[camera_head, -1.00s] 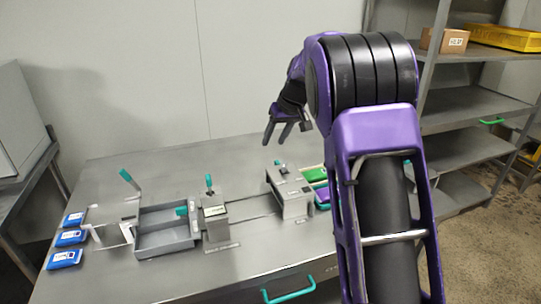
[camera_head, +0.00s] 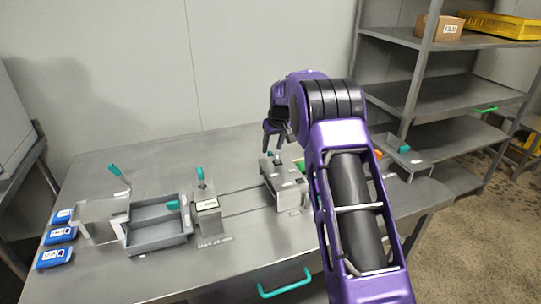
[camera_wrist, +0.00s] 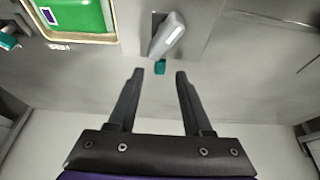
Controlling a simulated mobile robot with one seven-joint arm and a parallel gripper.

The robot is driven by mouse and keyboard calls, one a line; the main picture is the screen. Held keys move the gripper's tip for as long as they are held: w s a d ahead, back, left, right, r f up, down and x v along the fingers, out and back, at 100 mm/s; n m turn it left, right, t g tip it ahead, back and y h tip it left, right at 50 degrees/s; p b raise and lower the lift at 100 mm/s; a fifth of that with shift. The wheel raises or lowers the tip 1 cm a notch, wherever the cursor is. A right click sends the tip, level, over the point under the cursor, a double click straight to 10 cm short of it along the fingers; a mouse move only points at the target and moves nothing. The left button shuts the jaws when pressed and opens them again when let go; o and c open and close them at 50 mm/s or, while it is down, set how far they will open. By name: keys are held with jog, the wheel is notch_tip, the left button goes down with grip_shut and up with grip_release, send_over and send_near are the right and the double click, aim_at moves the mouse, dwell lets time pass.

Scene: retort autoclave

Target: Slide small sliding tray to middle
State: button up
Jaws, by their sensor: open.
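A small grey sliding tray (camera_head: 160,238) with two compartments sits at the left of the table in the head view. My gripper (camera_head: 270,146) is up at the right, above the second grey gate housing, well apart from the tray. In the wrist view my gripper (camera_wrist: 156,72) has its fingers spread, with nothing between them. The tray is not recognisable in the wrist view.
A grey gate (camera_head: 207,215) with a teal lever stands right of the tray. A second gate housing (camera_head: 284,188) stands farther right, with a slot in the table between. Blue packs (camera_head: 54,257) lie at the left edge. A green item (camera_wrist: 75,14) shows in the wrist view.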

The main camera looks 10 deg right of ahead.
aim_at(271, 153)
jog(key=x, duration=0.5)
grip_shut()
dwell(1.4)
